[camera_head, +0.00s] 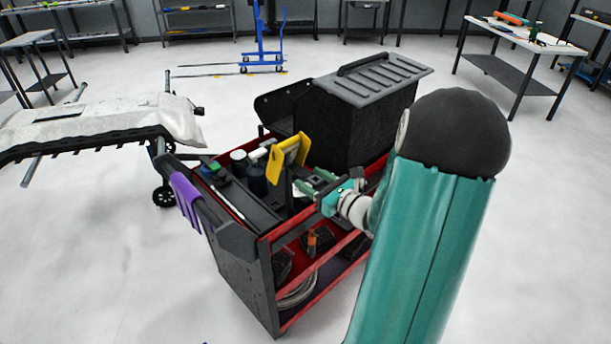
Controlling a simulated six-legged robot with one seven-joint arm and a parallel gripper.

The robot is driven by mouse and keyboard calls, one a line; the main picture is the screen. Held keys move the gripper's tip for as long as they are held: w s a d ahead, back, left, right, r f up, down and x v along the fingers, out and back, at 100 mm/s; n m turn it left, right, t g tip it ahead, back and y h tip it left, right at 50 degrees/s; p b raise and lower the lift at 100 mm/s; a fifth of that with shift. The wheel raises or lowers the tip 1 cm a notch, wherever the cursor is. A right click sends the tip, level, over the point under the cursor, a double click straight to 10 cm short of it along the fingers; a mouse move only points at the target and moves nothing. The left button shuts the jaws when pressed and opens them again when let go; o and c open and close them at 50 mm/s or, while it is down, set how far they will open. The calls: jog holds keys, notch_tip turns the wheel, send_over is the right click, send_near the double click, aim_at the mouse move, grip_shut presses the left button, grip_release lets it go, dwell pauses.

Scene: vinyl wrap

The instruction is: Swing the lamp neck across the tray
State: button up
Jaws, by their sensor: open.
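A yellow angled piece (289,149) stands on a dark upright in the top tray (268,237) of a black and red cart. It may be the lamp head with its neck; I cannot tell for sure. My gripper (312,187) is low over the tray, just right of the upright. It is open, and its fingertips are small and partly lost against dark parts. I cannot tell whether they touch the upright. My large teal arm link hides the cart's right side.
A black case with a ribbed lid (372,72) fills the tray's back. Dark bottles (256,179) stand left of the yellow piece. Purple strips (187,202) hang on the left rim. A pale panel on a stand (120,118) is at left. Open floor (110,260) lies in front.

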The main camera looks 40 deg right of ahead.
jog(key=s+d, duration=0.1)
jog(key=s, duration=0.9)
jog(key=shift+s, duration=0.25)
jog(key=a+r+n+g+y, duration=0.3)
jog(key=a+n+g+y, duration=0.4)
jog(key=a+n+g, duration=0.95)
jog(key=s+a+r+n+t+h, duration=0.2)
jog(key=a+n, duration=0.4)
jog(key=n, duration=0.3)
jog(key=s+a+r+n+t+h, duration=0.2)
jog(key=a+r+n+h, duration=0.3)
jog(key=n, duration=0.4)
jog(key=shift+s+a+h, duration=0.55)
jog(key=shift+a+h, duration=0.35)
jog(key=shift+a, duration=0.15)
jog(key=shift+r, duration=0.1)
